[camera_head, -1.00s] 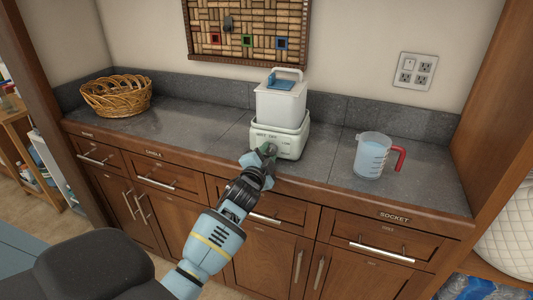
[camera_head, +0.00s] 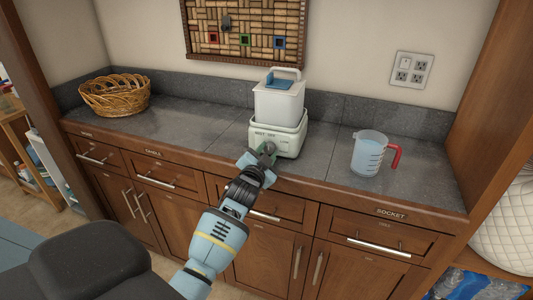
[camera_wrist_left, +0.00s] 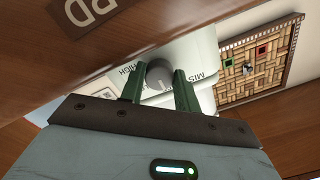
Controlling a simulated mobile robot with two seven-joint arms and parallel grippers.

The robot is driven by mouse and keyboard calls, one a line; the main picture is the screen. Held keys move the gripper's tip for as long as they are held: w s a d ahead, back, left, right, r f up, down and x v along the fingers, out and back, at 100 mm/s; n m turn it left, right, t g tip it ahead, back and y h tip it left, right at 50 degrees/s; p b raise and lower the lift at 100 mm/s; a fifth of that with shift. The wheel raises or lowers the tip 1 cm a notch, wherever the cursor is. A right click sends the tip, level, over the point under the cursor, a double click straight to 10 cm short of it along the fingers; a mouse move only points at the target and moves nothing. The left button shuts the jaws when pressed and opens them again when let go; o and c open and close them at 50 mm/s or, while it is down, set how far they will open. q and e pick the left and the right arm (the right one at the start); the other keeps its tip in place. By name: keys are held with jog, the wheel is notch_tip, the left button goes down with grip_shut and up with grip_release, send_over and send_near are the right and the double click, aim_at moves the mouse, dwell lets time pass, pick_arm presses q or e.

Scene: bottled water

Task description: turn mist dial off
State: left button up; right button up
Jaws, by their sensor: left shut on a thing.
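In the head view the dial is mostly hidden by my gripper. My left gripper (camera_head: 265,151) reaches up to the front of the base. In the left wrist view its two green fingers (camera_wrist_left: 160,88) sit on either side of the dial, shut on it. My right gripper does not show.
A measuring jug (camera_head: 371,153) with a red handle stands on the counter to the right. A wicker basket (camera_head: 114,96) sits at the left. A cork board (camera_head: 247,32) and an outlet plate (camera_head: 412,69) are on the wall. Wooden drawers lie below the counter edge.

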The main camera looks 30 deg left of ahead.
pick_arm(q)
jog(key=o, duration=1)
jog(key=shift+v, duration=3.9)
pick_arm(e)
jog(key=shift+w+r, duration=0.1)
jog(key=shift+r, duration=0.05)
